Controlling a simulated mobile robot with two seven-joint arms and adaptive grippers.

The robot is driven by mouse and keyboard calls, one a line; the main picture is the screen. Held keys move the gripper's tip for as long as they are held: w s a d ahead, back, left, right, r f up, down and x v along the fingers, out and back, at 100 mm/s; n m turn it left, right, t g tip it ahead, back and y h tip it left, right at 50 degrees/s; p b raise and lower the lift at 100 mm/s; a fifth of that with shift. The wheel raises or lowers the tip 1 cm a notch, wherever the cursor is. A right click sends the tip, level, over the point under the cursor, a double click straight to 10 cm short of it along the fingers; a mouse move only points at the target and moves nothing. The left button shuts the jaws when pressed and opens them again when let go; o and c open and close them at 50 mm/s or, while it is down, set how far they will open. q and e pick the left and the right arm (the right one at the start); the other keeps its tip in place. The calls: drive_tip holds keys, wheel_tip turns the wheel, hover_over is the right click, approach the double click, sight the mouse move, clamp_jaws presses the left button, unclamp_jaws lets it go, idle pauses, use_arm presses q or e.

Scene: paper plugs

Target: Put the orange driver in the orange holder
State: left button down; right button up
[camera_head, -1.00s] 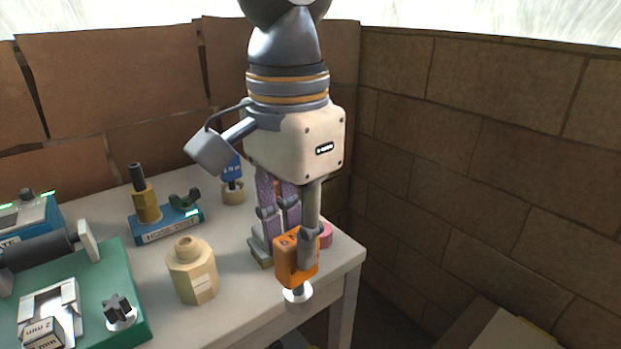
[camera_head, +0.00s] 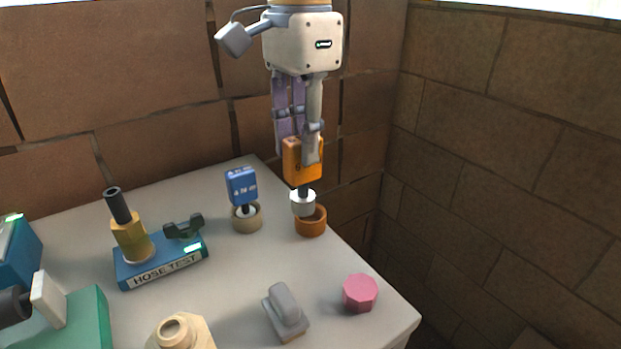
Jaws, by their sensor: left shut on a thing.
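The orange driver (camera_head: 296,160) is upright in my left gripper (camera_head: 304,150), with its white round tip (camera_head: 303,203) pointing down. My left gripper is shut on its orange handle. The orange holder (camera_head: 312,223) is a round cup on the table near the right edge. The driver's tip is just above and slightly left of the holder's opening and overlaps its rim in the picture. I cannot tell whether they touch. My right gripper is not in view.
A blue driver (camera_head: 242,186) stands in a tan holder (camera_head: 247,222) left of the orange holder. A blue hose test base (camera_head: 160,262), a grey block (camera_head: 286,312), a pink piece (camera_head: 360,292) and a tan nut (camera_head: 181,332) are on the table (camera_head: 236,283). A brick wall stands behind.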

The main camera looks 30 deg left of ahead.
use_arm(q)
drive_tip(key=w+a+f, duration=0.2)
drive_tip(key=w+f, duration=0.4)
drive_tip(key=f, duration=0.3)
drive_tip(key=shift+w, duration=0.25)
drive_tip(key=shift+f, duration=0.2)
drive_tip(key=c, duration=1.4)
unclamp_jaws()
drive_tip(key=shift+o, duration=0.2)
wheel_tip(320, 180, up, 12)
drive_tip(key=shift+r, duration=0.1)
